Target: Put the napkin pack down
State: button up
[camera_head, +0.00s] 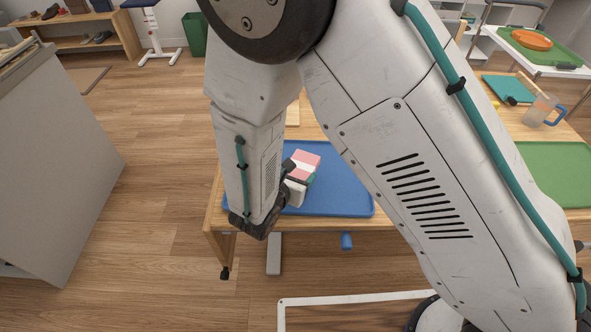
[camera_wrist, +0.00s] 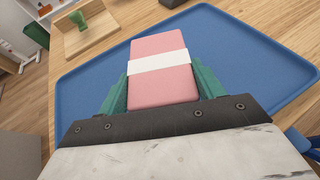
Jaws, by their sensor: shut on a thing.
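The napkin pack (camera_head: 304,163) is a pink block with a white band around it. In the wrist view the pack (camera_wrist: 164,85) sits between the green fingers of my gripper (camera_wrist: 162,92). My gripper (camera_head: 293,182) is shut on it, and the arm hides part of it in the head view. The pack is over the blue tray (camera_head: 345,190) on the wooden table; the tray (camera_wrist: 85,85) also fills much of the wrist view. I cannot tell whether the pack touches the tray.
A green mat or tray (camera_head: 560,165), a mug with a blue handle (camera_head: 541,111) and a teal item (camera_head: 508,88) are on the table's right. A wooden board with a green item (camera_wrist: 82,42) lies beyond the blue tray. Bare tray surface surrounds the pack.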

aim_at(296, 175)
jog(key=w, duration=0.2)
jog(key=shift+w+f, duration=0.2)
jog(key=shift+w, duration=0.1)
jog(key=shift+f, duration=1.7)
jog(key=o, duration=1)
